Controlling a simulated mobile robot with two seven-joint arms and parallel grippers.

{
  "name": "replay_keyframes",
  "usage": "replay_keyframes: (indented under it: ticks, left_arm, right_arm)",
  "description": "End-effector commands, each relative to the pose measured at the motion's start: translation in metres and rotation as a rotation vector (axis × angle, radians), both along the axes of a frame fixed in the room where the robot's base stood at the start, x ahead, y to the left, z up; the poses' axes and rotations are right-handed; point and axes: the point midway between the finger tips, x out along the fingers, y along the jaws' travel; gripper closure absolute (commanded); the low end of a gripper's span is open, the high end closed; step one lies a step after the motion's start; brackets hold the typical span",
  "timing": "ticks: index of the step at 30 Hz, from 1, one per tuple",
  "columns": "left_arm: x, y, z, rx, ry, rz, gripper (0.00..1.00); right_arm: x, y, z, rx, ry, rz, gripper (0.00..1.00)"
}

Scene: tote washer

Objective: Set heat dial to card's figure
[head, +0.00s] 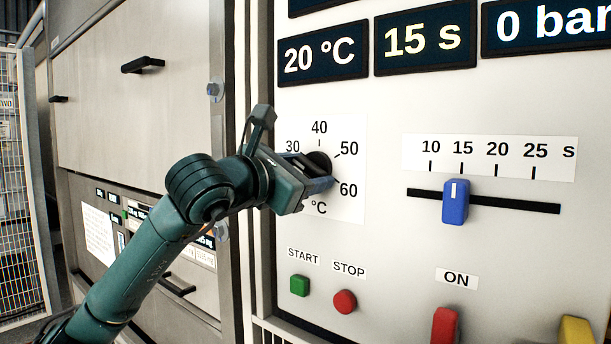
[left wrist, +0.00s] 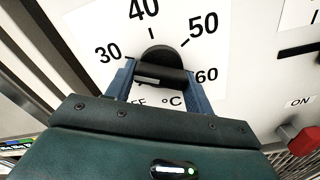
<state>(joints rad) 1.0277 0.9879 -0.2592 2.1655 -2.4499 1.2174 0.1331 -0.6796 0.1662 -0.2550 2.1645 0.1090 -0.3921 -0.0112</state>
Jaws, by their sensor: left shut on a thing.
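The heat dial (head: 321,160) is a black round knob on a white plate (head: 350,195) marked 30, 40, 50, 60 and °C. My left gripper (head: 316,172) is shut on the dial's grip bar, and hides part of the dial and the lower scale. In the left wrist view the dial (left wrist: 160,57) sits between the two blue fingers of the gripper (left wrist: 160,84). A white mark shows on the left part of its bar; I cannot tell the exact setting. The temperature display (head: 322,56) reads 20 °C. I cannot identify a card with a readable figure. My right gripper is out of view.
Right of the dial is a blue slider (head: 456,201) at 15 s. Below are a green START button (head: 300,285), a red STOP button (head: 344,301), a red ON switch (head: 445,325) and a yellow control (head: 576,330). A mesh fence (head: 20,180) stands far left.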

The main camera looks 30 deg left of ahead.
Motion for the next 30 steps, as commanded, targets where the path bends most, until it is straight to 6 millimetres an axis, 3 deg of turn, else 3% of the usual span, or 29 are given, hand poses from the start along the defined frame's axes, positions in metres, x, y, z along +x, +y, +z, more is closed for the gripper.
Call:
replay_keyframes:
  ticks: [15,16,23,30]
  left_arm:
    - [-0.0002,0.0,0.0007,0.019,-0.003,-0.001,0.7]
    - [-0.0002,0.0,0.0007,0.019,-0.002,0.0,0.46]
    - [-0.0001,0.0,0.0004,0.018,-0.002,0.0,0.27]
    - [-0.0004,0.0001,0.0001,0.018,-0.002,0.0,0.25]
  right_arm:
    - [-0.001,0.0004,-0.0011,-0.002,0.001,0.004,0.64]
    - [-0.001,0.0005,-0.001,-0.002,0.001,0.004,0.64]
    - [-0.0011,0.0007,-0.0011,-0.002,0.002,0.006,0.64]
    - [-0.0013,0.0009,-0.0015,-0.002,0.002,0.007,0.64]
